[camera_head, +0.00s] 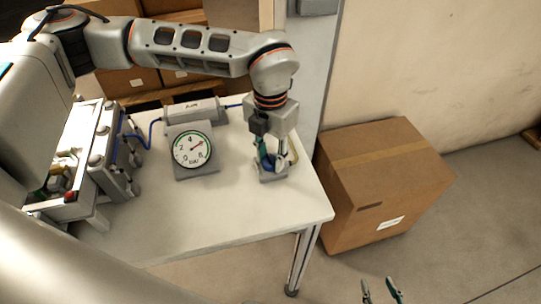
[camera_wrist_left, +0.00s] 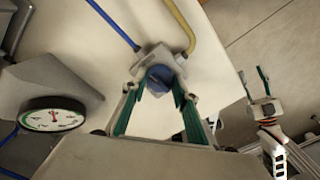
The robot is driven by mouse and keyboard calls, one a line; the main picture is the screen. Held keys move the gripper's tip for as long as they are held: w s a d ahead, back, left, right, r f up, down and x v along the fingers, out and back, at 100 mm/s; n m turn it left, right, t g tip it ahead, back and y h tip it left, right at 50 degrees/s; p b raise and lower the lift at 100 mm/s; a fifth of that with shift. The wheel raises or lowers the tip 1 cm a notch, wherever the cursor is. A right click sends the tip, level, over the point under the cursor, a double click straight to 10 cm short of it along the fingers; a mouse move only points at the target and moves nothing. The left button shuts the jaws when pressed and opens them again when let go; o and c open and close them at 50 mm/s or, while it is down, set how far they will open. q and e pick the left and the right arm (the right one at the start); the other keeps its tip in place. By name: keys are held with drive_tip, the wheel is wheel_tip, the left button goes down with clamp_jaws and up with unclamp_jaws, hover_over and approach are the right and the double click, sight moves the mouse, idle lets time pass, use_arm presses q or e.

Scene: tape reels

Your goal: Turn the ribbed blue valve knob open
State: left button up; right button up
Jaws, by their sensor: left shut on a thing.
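The blue valve knob (camera_wrist_left: 159,79) sits on a grey valve block (camera_head: 272,178) near the right end of the white table. My left gripper (camera_head: 271,157) reaches down over the valve from above. Its two green-padded fingers are shut on the knob, one on each side. The knob's ribs are too small to make out, and the fingers partly cover it in the head view. My right gripper (camera_head: 382,291) is off the table, low in the head view, with its fingers apart and empty. It also shows at the right of the left wrist view (camera_wrist_left: 256,88).
A round pressure gauge (camera_head: 192,149) stands left of the valve, its needle pointing up-right. A grey cylinder (camera_head: 195,110) with blue hose lies behind it. A machine with a red button (camera_head: 71,196) fills the table's left. A cardboard box (camera_head: 380,185) stands right of the table (camera_head: 240,228).

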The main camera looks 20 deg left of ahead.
sight(270, 159)
use_arm(q)
drive_tip(key=shift+m, duration=0.5)
drive_tip(key=o, duration=1.1)
wheel_tip(270, 159, up, 12)
idle(0.5)
